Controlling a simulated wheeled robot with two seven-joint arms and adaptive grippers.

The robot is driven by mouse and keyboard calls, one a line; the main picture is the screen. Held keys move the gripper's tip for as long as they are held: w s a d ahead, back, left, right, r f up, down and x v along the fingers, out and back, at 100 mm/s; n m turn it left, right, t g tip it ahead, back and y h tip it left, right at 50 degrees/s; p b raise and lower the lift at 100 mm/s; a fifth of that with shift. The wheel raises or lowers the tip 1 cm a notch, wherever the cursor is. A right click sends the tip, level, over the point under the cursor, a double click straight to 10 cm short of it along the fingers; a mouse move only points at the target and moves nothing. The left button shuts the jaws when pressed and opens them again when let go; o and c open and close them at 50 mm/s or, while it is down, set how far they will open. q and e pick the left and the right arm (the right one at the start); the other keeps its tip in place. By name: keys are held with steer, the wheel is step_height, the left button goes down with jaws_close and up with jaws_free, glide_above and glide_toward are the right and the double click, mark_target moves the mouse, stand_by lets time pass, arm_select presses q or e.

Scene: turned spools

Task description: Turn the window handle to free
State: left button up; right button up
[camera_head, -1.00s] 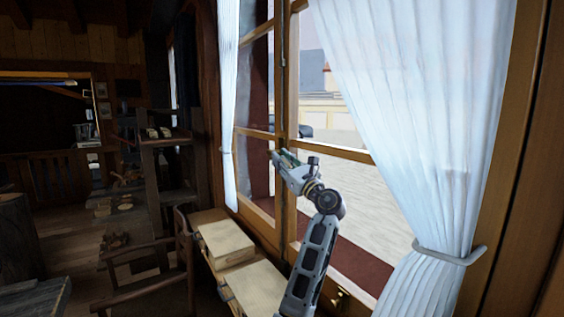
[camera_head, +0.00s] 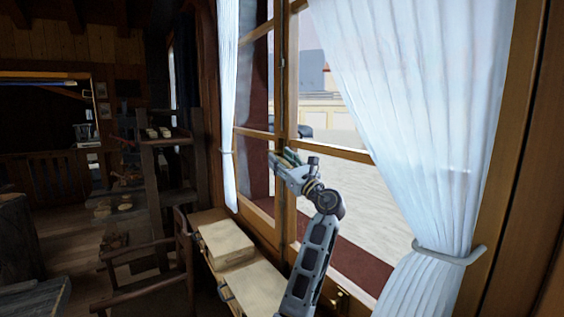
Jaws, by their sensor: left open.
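The wooden window (camera_head: 290,100) has a vertical centre post with a dark metal rod (camera_head: 283,75) running down it. My left arm reaches up from the bottom of the view. My left gripper (camera_head: 281,160) is open, with its fingers at the centre post, in front of the lower part of the rod. The window handle cannot be made out; the gripper may cover it. I cannot tell whether the fingers touch anything. My right gripper is out of view.
A white curtain (camera_head: 430,120) hangs at the right, held by a tieback (camera_head: 450,254). A narrower curtain (camera_head: 227,100) hangs at the left. Pale boxes (camera_head: 226,243) stand below the window. A wooden chair (camera_head: 150,275) and shelves are at the left.

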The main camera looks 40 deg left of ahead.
arm_select(q)
steer(key=v, duration=1.2)
stand_by(0.3)
